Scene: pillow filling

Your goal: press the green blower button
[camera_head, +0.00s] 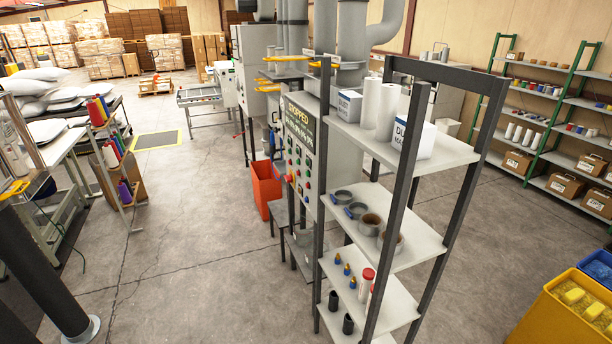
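A grey control panel (300,152) stands upright near the middle, seen at a steep angle behind the shelf rack. A dark sign (300,120) reading "CHOPPED" is at its top. Below the sign are several small round buttons, some green and some red. Their labels are too small to read, so I cannot tell which green one is for the blower. The rack partly covers the panel's right side. Neither of my grippers is in view.
A shelf rack (419,246) with rolls, boxes and small parts stands close in front, right of the panel. An orange bin (266,190) is on the floor left of the panel. A thread-spool rack (118,185) is further left. The floor between them is clear.

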